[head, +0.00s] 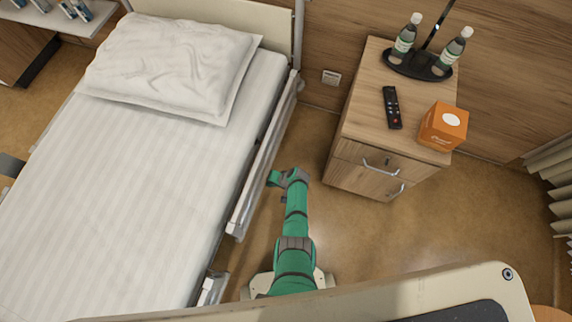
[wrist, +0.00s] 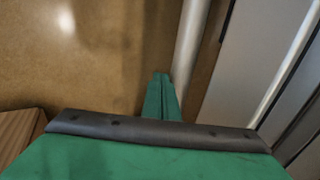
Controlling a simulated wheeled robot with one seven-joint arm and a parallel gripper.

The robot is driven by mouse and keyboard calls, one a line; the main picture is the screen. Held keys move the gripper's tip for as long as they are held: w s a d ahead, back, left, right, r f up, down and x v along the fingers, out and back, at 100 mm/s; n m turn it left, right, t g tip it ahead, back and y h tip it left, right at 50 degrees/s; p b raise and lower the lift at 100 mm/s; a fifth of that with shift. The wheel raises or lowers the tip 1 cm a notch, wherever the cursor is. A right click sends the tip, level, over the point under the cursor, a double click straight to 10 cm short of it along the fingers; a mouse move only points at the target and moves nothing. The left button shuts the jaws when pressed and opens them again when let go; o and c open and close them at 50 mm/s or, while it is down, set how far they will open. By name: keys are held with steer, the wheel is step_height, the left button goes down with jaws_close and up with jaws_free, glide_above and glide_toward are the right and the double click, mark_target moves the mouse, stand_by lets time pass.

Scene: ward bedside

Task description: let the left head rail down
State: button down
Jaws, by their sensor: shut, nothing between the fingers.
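The bed's head rail (head: 262,160) runs along the right side of the mattress in the head view, beside the pillow end. It is a long pale grey rail; from above I cannot tell its exact height. My gripper (head: 273,178) is just right of the rail, low beside the bed, with a small gap showing. In the wrist view my green fingers (wrist: 160,95) are together and hold nothing. A pale tube (wrist: 190,50) and grey panels (wrist: 245,50) of the bed side lie right of the fingertips there. No release handle can be made out.
A wooden bedside cabinet (head: 343,145) stands right of my arm, with bottles, a remote (head: 392,107) and an orange box (head: 444,127) on top. The bed (head: 120,190) fills the left. Bare floor lies between bed and cabinet.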

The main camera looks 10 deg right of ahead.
steer(key=s+d+r, duration=0.5)
steer(key=d+r, duration=0.1)
steer(key=d, duration=0.4)
steer(key=s+a+r+n+t+h, duration=0.1)
steer(key=s+a+r+t+h, duration=0.15)
steer(key=s, duration=0.45)
steer(key=s+a+r+n+t+h, duration=0.1)
steer(key=s+a+r+t+h, duration=0.2)
steer(key=s, duration=0.4)
steer(key=s+a+r+n+t, duration=0.1)
steer(key=s+r+t, duration=0.1)
steer(key=r, duration=1.1)
steer(key=s+a+r+n+t, duration=0.1)
steer(key=s+r, duration=0.3)
steer(key=r, duration=1)
steer(key=s+a+r+n+t, duration=0.1)
steer(key=s+r+t, duration=0.3)
steer(key=r, duration=0.9)
steer(key=shift+r+n, duration=0.2)
steer(key=shift+n, duration=0.1)
